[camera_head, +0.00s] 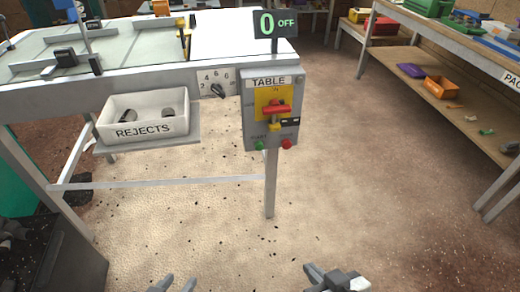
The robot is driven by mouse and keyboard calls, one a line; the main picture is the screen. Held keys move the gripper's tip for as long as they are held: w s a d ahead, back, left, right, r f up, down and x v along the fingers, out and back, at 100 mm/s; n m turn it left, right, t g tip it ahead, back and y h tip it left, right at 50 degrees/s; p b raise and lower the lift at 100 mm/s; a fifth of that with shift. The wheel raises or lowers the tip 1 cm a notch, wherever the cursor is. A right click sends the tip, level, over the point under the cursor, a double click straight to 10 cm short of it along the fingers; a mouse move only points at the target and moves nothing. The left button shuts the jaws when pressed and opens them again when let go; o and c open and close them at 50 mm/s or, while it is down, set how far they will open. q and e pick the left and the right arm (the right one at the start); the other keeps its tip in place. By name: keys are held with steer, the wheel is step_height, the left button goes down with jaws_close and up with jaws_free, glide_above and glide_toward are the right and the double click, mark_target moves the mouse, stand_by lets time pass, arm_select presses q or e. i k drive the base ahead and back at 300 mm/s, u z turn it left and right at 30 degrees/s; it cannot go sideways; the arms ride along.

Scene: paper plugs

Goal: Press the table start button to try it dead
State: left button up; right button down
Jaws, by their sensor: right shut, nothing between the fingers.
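The grey control box (249,110) marked TABLE hangs at the table's front right corner. Its green start button (259,145) is at the lower left of the box, and a red button (286,144) is at the lower right. Above them a red handle (276,107) lies roughly level across a yellow plate (264,94). A small yellow item and a dark item hang below the handle. My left gripper (174,285) is at the bottom edge, partly cut off, its fingers apart. My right gripper (338,281) is shut and empty at the bottom, below and well apart from the box.
A dial (217,90) sits left of the box. A white REJECTS bin (142,130) with dark pieces stands on a shelf under the table edge. A shelved bench (440,105) is at right. The floor between is clear.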

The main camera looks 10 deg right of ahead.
mark_target(259, 145)
steer(key=k, duration=0.5)
steer(key=z, duration=1.25)
steer(key=i, duration=1)
steer(key=u, duration=2.05)
steer(key=i, duration=0.5)
steer(key=z, duration=0.1)
